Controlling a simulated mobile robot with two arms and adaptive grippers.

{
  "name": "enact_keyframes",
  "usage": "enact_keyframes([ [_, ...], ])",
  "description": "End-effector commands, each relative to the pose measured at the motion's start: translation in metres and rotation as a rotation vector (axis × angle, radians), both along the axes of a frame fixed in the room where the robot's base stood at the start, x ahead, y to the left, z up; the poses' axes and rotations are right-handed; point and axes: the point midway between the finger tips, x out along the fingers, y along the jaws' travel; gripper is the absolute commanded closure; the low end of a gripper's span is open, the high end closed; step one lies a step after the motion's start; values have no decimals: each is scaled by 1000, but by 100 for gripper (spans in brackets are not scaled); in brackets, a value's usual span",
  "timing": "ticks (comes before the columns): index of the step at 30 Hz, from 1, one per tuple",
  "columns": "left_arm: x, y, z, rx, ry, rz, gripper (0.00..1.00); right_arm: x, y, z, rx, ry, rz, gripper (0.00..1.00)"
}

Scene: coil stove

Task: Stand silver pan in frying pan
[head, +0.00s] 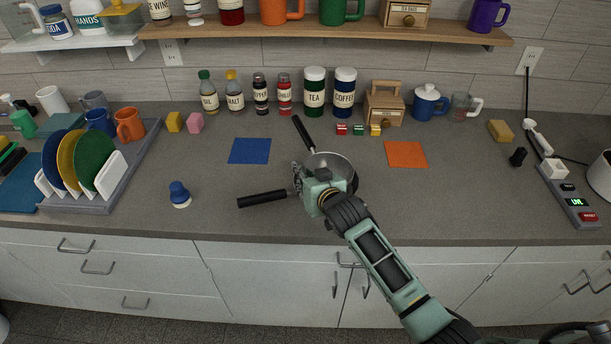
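The silver pan (340,163) is in the middle of the counter, with its black handle (303,133) pointing up and to the left. The frying pan's black handle (262,199) points left. A dark rim (354,185) shows at the right, below the silver pan, and most of the frying pan is hidden. The silver pan overlaps the frying pan's place; whether it rests inside or is held above, I cannot tell. My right gripper (298,178) is at the left side of the silver pan, and its grip is hidden. My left gripper is not in view.
A blue mat (250,151) lies left of the pans and an orange mat (406,154) right. A blue stopper-like object (180,194) stands at front left, near a dish rack (112,193) with plates. Jars and a wooden box (384,105) line the wall.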

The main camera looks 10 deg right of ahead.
Motion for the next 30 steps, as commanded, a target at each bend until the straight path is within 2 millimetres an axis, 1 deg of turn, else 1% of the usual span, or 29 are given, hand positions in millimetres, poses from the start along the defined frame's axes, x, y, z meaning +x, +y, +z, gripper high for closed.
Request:
enact_keyframes([
  [4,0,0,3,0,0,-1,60,0,1,5,1,-1,1,76],
  [8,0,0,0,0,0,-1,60,-11,-1,6,1,1,1,76],
  [11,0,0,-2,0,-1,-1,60,-25,-4,12,1,0,1,76],
  [21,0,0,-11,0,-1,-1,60,-82,-13,35,0,0,0,76],
  [25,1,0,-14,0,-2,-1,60,-97,-15,42,0,0,0,76],
  [30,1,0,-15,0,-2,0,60,-108,-17,47,1,0,-1,76],
])
